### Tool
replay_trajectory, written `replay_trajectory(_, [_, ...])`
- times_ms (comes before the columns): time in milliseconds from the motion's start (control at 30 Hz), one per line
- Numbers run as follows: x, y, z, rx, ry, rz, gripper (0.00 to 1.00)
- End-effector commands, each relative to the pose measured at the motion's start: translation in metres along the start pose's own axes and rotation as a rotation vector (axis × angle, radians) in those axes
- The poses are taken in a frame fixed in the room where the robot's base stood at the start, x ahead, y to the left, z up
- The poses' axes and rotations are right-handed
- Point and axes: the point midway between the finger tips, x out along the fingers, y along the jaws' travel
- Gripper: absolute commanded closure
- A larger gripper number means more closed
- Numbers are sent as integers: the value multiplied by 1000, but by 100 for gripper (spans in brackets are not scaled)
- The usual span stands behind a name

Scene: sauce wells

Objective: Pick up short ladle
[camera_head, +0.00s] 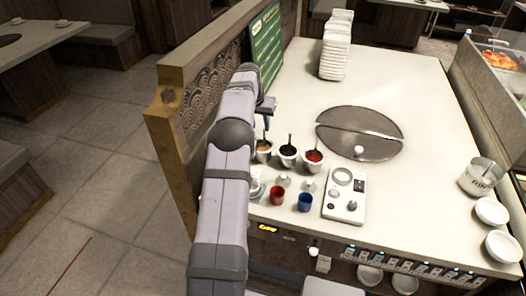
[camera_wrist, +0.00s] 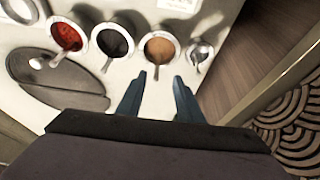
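Ladles stand in a row of sauce wells. The head view shows the brown-sauce well (camera_head: 264,156), the dark-sauce well (camera_head: 288,161) and the red-sauce well (camera_head: 313,163), each with a dark handle sticking up. The wrist view shows the brown-sauce ladle (camera_wrist: 158,63), the dark-sauce ladle (camera_wrist: 113,60), the red-sauce ladle (camera_wrist: 58,58) and a small pale bowl (camera_wrist: 201,51) with a handle. I cannot tell which ladle is the short one. My gripper (camera_wrist: 160,75) is open and empty, its fingertips either side of the line to the brown well. My gripper also shows in the head view (camera_head: 266,122).
A round split metal lid (camera_head: 375,120) lies right of the wells. A red cup (camera_head: 277,196), a blue cup (camera_head: 305,202) and a white control panel (camera_head: 344,195) sit nearer the front edge. A wooden partition (camera_head: 178,150) stands close on the left.

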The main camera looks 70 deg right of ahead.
Motion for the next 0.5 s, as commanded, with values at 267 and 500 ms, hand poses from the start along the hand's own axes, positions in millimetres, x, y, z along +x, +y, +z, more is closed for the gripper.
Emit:
replay_trajectory(267, [2,4,-8,18,18,-3,67])
replay_trajectory(500, [18,4,-8,17,17,-3,67])
